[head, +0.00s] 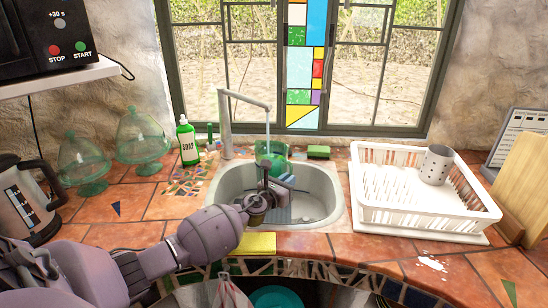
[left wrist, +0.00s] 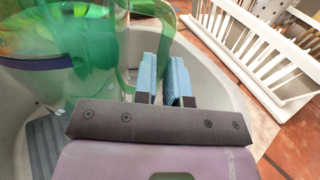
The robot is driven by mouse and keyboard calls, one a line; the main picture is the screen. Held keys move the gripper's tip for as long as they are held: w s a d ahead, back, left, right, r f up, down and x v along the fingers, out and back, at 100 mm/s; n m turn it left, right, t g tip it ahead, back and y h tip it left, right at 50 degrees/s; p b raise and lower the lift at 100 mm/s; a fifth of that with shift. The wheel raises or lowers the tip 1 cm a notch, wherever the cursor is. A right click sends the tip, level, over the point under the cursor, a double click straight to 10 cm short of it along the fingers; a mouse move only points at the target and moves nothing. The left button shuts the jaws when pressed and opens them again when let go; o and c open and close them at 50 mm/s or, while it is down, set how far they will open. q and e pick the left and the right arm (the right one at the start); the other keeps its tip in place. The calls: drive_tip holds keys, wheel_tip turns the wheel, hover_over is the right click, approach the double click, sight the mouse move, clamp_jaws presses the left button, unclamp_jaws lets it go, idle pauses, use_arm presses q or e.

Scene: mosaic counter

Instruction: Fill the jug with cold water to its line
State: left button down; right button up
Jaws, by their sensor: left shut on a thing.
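The green see-through jug (head: 271,150) is in the sink under the tap's spout (head: 267,107). A thin pale stream seems to run from the spout into the jug. In the left wrist view the jug (left wrist: 65,75) fills the upper left, its handle on the right and a dark band low on its side. My left gripper (head: 283,184) reaches over the sink's front. Its blue fingers (left wrist: 165,78) are shut on the jug's handle. The water level cannot be made out clearly. My right gripper is not in view.
A green soap bottle (head: 187,141) stands left of the tap, and a green sponge (head: 318,152) lies behind the sink. A white dish rack (head: 420,217) with a metal cup (head: 436,165) stands right. A kettle (head: 22,200) and glass domes (head: 142,138) stand left.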

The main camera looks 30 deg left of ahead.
use_arm(q)
drive_tip(key=shift+s+d+r+p, duration=0.15)
drive_tip(key=shift+s+d+p, duration=0.95)
drive_tip(key=shift+d, duration=0.15)
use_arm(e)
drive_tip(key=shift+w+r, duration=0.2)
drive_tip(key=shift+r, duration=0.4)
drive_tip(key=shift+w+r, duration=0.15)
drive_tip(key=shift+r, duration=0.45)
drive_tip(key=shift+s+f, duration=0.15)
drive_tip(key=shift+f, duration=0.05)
use_arm(q)
drive_tip(key=shift+s+d+r+p, duration=0.35)
drive_tip(key=shift+s+d+p, duration=0.25)
drive_tip(key=shift+p, duration=0.05)
drive_tip(key=shift+s+d+r+p, duration=0.3)
drive_tip(key=shift+s+d+p, duration=0.25)
drive_tip(key=shift+d+p, duration=0.15)
drive_tip(key=shift+s+d+r+p, duration=0.35)
drive_tip(key=shift+s+d+p, duration=0.2)
drive_tip(key=shift+s+p, duration=0.1)
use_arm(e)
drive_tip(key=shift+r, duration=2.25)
